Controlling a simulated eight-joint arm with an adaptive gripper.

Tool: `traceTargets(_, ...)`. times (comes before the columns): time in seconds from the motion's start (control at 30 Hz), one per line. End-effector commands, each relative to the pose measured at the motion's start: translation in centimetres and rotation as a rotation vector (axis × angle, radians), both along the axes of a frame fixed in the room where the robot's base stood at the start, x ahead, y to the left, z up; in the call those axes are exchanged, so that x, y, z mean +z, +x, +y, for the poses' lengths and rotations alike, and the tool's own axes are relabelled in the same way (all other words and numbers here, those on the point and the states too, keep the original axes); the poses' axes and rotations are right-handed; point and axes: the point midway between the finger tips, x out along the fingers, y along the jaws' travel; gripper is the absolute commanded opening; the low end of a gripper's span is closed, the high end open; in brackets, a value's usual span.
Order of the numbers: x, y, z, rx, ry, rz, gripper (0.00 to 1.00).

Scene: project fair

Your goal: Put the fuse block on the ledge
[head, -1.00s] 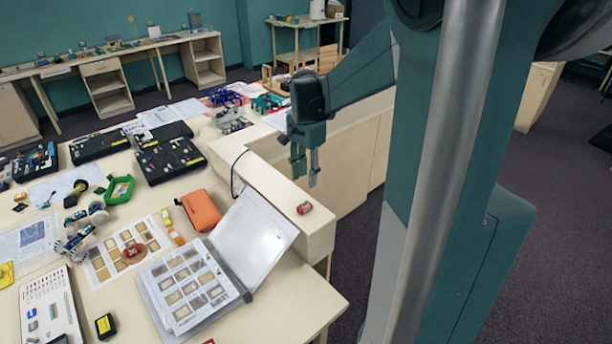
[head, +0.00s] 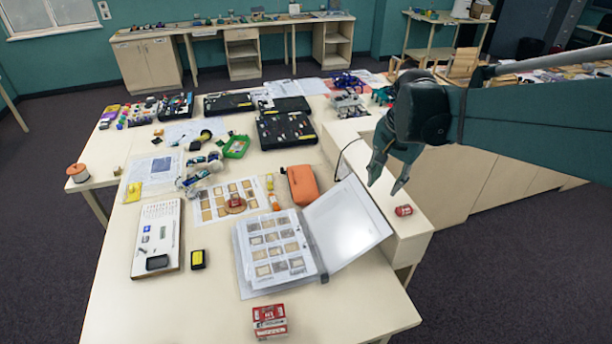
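The ledge (head: 412,228) is the raised cream top along the right side of the table. A small red block (head: 403,210) lies near its front end; it may be the fuse block, but its markings are too small to read. My gripper (head: 387,186) hangs over the ledge, just behind and left of this block in the picture. Its two fingers are apart with nothing between them, and it does not touch the block. Another small red piece (head: 235,203) sits on the printed sheet, and a red-and-white box (head: 269,320) stands at the table's front.
An open binder (head: 246,274) lies beside the ledge, its raised cover leaning toward it. An orange pouch (head: 302,186) and black component trays (head: 286,130) are behind. A dark cable loops at the ledge's left edge. The table's front right corner is clear.

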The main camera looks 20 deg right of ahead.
Motion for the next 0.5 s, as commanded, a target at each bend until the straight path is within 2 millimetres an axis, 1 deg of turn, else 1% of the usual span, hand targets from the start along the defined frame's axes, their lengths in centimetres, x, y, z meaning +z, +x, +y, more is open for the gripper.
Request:
traceTargets(0.03, 0.2, -0.5, 1.2, 0.042, -0.011, -0.014, 0.33)
traceTargets(0.1, 0.6, -1.1, 2.4, 0.097, -0.026, -0.032, 0.33)
traceTargets(0.5, 1.5, -4.8, 9.2, 0.418, -0.126, -0.141, 0.33)
